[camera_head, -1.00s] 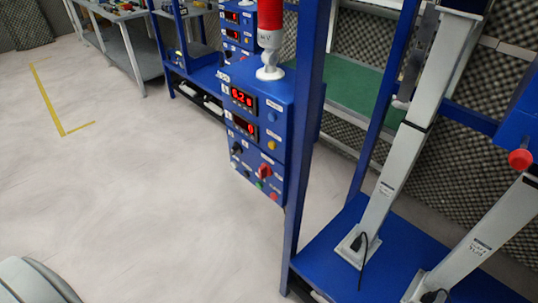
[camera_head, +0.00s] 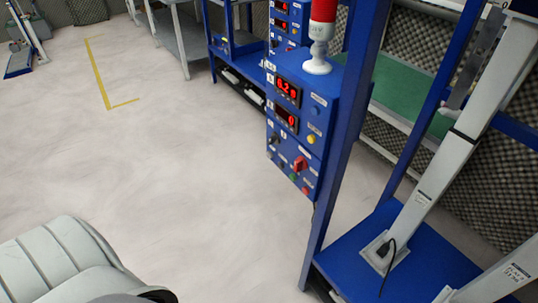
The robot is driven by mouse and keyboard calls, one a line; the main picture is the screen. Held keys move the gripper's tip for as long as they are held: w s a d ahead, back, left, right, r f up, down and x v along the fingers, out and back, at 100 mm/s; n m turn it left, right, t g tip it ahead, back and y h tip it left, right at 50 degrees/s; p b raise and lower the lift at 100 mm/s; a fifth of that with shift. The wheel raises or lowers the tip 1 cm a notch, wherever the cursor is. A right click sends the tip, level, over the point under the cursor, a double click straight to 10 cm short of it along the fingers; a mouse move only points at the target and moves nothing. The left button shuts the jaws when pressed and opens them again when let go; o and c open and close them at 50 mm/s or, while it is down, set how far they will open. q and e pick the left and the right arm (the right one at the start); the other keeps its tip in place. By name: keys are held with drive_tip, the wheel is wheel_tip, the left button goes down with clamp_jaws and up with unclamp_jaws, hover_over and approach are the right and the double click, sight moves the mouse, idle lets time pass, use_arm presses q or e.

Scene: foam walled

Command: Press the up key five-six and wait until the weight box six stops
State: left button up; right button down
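A blue control box (camera_head: 297,130) is fixed to a blue frame post, right of the picture's middle. Its front has two red digital displays, the upper display (camera_head: 288,91) and the lower display (camera_head: 287,119). Below them are a red switch (camera_head: 300,164), a green button (camera_head: 292,177), a red button (camera_head: 306,191) and other small knobs. The key labels are too small to read. No weight box can be made out. Neither gripper is in view.
A red signal lamp (camera_head: 323,32) on a white base stands on the box. A blue platform (camera_head: 365,268) with grey columns (camera_head: 420,200) is at the right. A second blue box (camera_head: 286,25) and a grey table (camera_head: 185,38) stand behind. The pale floor (camera_head: 150,150) at left is open.

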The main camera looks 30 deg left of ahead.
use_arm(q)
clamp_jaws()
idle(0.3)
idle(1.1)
